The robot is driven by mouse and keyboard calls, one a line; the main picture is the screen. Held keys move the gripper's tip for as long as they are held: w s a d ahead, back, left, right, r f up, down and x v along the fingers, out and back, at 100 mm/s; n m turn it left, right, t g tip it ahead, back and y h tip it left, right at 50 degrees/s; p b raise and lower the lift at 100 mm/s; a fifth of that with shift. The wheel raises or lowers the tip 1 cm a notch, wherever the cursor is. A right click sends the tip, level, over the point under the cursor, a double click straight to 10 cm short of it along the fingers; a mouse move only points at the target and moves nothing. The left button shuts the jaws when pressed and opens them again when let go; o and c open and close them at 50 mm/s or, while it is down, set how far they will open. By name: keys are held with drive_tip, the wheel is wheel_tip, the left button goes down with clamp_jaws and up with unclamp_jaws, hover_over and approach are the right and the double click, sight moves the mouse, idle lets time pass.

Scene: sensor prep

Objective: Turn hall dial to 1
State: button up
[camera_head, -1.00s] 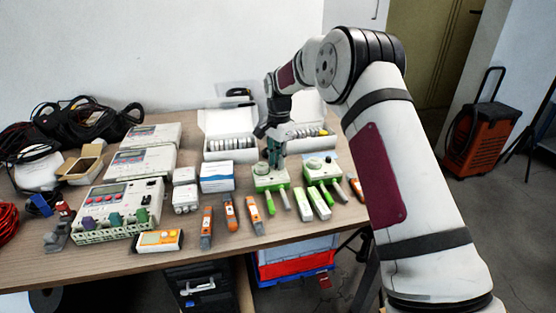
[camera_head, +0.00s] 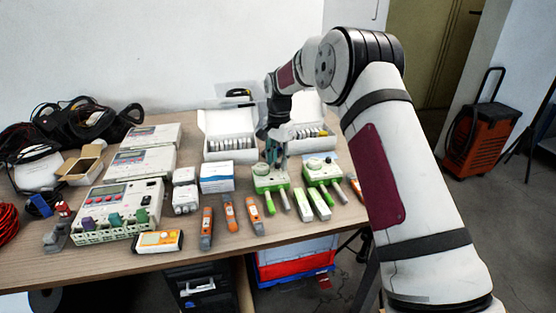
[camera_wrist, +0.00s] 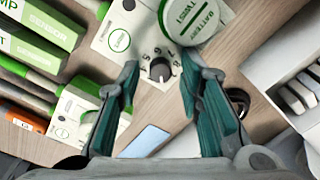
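A dark round dial (camera_wrist: 158,68) with a ring of small numbers sits on a white-and-green sensor unit (camera_wrist: 112,42) in the wrist view. No label naming this dial as hall is readable. My gripper (camera_wrist: 158,78) is open, its teal fingers on either side of the dial in the picture, with gaps showing; contact is not visible. In the head view my gripper (camera_head: 276,160) is over the left green-and-white unit (camera_head: 268,183), hiding its dial. A second such unit (camera_head: 323,173) stands to its right.
Boxes of white discs (camera_head: 227,131) stand behind the units. Several handheld meters (camera_head: 229,211) and white-and-green sensor sticks (camera_head: 318,203) lie in front. A white box (camera_head: 217,176) stands to the left. The wooden table's front strip (camera_head: 190,258) is mostly clear.

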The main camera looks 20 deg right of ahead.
sight(280, 163)
drive_tip(key=shift+r, duration=0.1)
wheel_tip(280, 163, up, 12)
drive_tip(key=shift+s, duration=0.15)
idle(0.6)
drive_tip(key=shift+d, duration=0.2)
